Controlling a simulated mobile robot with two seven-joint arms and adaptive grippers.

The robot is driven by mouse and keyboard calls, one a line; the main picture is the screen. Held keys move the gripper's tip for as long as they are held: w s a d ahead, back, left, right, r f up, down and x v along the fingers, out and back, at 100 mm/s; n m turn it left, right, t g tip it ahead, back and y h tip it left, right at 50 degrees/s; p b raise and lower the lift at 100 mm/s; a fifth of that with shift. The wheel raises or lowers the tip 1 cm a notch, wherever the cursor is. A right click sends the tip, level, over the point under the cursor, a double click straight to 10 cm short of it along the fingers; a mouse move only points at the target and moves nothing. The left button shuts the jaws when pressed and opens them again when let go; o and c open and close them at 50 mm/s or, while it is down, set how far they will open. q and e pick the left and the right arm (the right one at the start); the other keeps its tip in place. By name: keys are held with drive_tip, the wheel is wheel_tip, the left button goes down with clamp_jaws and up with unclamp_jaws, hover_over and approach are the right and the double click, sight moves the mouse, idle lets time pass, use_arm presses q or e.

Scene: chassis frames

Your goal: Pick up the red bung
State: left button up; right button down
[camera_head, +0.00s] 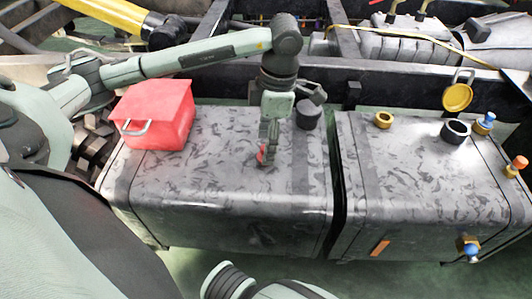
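A small red piece, which looks like the red bung (262,153), shows low on the grey mottled left tank (215,185), right at the tip of my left gripper (268,145). My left arm reaches in from the left over the red box, and its gripper points down at the tank top. The gripper's finger covers part of the red piece. I cannot tell whether the fingers are closed around it or only beside it. My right gripper is out of view; only a rounded part of my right arm shows at the bottom edge.
A red box (158,112) with a handle stands on the tank's left end. A dark round cap (308,114) sits behind the gripper. The right tank (415,185) carries a brass ring (383,119), a dark-rimmed opening (455,131), a raised yellow lid (457,97) and blue and orange fittings.

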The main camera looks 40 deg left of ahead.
use_arm(q)
drive_tip(key=shift+a+f, duration=0.1)
drive_tip(key=shift+f, duration=1.25)
drive_tip(key=c, duration=1.1)
drive_tip(key=shift+r, duration=0.1)
drive_tip(key=shift+c, duration=0.2)
